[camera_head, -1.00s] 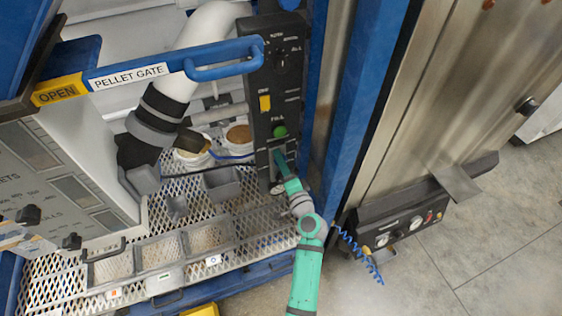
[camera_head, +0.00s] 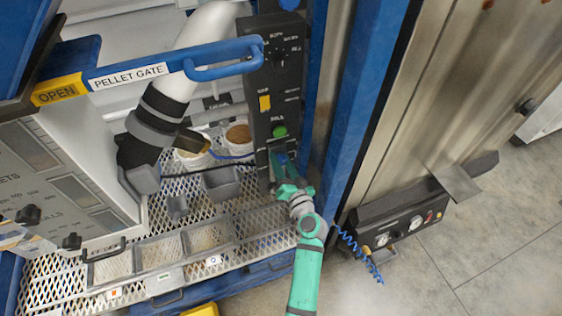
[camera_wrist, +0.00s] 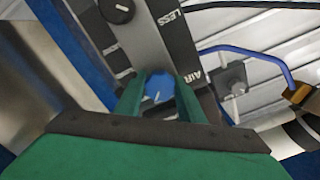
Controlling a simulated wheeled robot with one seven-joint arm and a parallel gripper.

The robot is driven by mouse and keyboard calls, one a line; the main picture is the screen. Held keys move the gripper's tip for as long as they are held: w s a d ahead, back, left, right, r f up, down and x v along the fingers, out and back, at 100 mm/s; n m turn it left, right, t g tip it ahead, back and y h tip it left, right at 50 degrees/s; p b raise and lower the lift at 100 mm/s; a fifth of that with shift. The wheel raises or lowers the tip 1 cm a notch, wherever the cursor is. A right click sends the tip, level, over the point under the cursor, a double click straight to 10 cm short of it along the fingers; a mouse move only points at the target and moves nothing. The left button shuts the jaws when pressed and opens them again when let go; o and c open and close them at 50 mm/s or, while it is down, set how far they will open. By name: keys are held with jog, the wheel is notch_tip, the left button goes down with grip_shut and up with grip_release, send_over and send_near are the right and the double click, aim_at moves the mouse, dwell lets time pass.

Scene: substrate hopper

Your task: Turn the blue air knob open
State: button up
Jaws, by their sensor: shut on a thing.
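The blue air knob (camera_wrist: 158,90) shows in the wrist view between my two green fingers, beside the "AIR" label on a dark panel. A small white mark shows on its face, slanted. My gripper (camera_wrist: 160,98) is shut on the knob, one finger on each side. In the head view my gripper (camera_head: 283,172) is at the lower end of the dark control panel (camera_head: 270,95), and a bit of blue shows there; my arm partly hides the spot.
A black knob (camera_wrist: 117,10) sits further along the panel near the "LESS" label. A blue hose (camera_wrist: 265,52) runs beside the panel. In the head view, a blue post (camera_head: 362,110) stands close on the right. A mesh shelf (camera_head: 255,222) with grey bins lies left of my arm.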

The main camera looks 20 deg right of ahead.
dwell(0.5)
jog(key=o, duration=1)
jog(key=shift+o, duration=0.2)
jog(key=s, duration=1)
jog(key=shift+s+d, duration=0.15)
jog(key=shift+s, duration=0.25)
jog(key=s+a+f+n+g+h, duration=0.1)
jog(key=s+a+f+g, duration=0.1)
jog(key=s+a+f, duration=0.45)
jog(key=s+a+f+n+g+h, duration=0.1)
jog(key=s+a+f, duration=0.15)
jog(key=s, duration=0.65)
jog(key=s+a+r+n, duration=0.1)
jog(key=s+a+r, duration=0.2)
jog(key=s, duration=0.3)
jog(key=s+a+r+n+y, duration=0.1)
jog(key=s+a+r+n, duration=0.1)
jog(key=s, duration=0.4)
jog(key=s+a+r+n, duration=0.1)
jog(key=s+a+r, duration=0.3)
jog(key=s+a, duration=0.2)
jog(key=shift+s+r, duration=0.25)
jog(key=shift+r, duration=0.15)
